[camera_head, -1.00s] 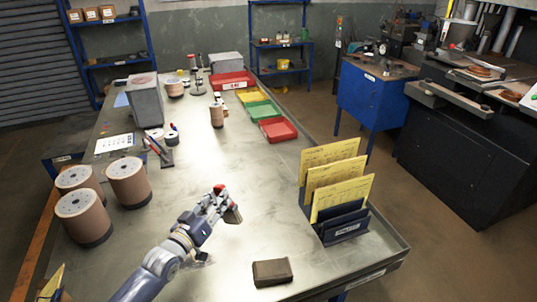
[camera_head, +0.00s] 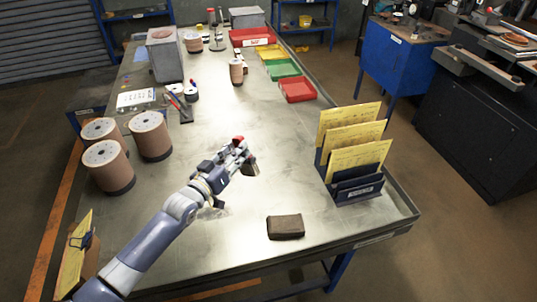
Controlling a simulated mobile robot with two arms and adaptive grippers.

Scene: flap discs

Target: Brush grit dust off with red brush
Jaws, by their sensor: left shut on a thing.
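My left gripper (camera_head: 240,152) is over the middle of the metal table (camera_head: 240,206), shut on the red brush (camera_head: 251,168). The brush's red end shows above the fingers and its bristles point down to the right. I cannot tell whether the bristles touch the tabletop. Grit dust is too fine to make out clearly on the table. My right gripper does not show.
A brown block (camera_head: 285,227) lies near the front edge. A dark rack with yellow cards (camera_head: 355,157) stands at the right. Several brown flap-disc stacks (camera_head: 150,137) stand at the left. Red, yellow and green trays (camera_head: 297,90) line the far right side.

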